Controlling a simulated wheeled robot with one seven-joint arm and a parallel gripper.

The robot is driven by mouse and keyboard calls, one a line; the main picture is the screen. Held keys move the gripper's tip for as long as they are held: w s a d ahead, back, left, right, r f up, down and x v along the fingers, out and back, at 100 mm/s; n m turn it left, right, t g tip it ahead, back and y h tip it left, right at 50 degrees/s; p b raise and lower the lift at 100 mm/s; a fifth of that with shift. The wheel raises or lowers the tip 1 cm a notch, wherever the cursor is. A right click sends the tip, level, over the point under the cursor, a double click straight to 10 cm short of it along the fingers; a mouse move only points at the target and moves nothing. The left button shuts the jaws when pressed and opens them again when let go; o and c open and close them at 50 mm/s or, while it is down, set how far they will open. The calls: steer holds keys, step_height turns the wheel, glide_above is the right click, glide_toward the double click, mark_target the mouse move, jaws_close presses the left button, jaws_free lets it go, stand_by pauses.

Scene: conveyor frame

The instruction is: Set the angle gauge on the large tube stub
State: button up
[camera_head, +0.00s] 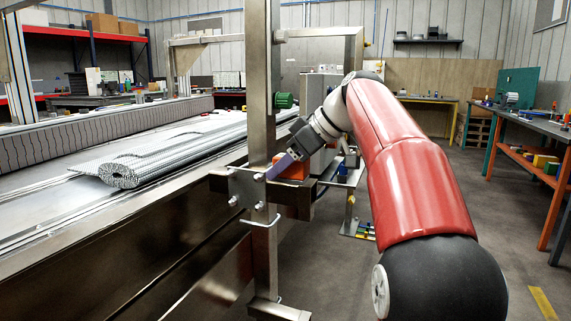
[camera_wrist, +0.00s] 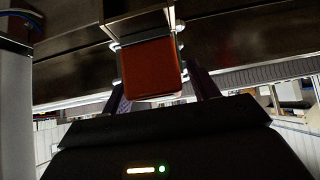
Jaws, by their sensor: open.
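The angle gauge, an orange-red block (camera_head: 291,166), shows just behind my gripper's fingers at the steel post. It sits at the top of a dark square tube stub (camera_head: 296,202) beside the post; the contact is partly hidden, and I cannot tell if this is the large stub. In the wrist view the gauge (camera_wrist: 152,72) fills the upper middle, its face toward the camera. My gripper (camera_head: 274,171) points down and left, with purple fingers. In the wrist view the fingers of my gripper (camera_wrist: 161,88) are apart, one toward each side of the gauge, not visibly clamping it.
The steel post (camera_head: 261,120) with its bolted plate (camera_head: 246,188) stands close to the fingers. The conveyor with a rolled grey belt (camera_head: 120,172) lies left. A workbench (camera_head: 530,130) stands right; the floor between is open.

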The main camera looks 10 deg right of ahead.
steer(key=p+v, duration=0.3)
steer(key=v, duration=0.9)
steer(key=s+a+f+m+h, duration=0.3)
steer(key=s+f+m, duration=0.2)
steer(key=s+f, duration=0.7)
steer(key=s+a+f+m+h, duration=0.3)
steer(key=s+f, duration=0.9)
steer(key=f, duration=0.7)
steer(key=m+h, duration=0.1)
steer(key=m, duration=0.1)
steer(key=shift+a+m, duration=0.4)
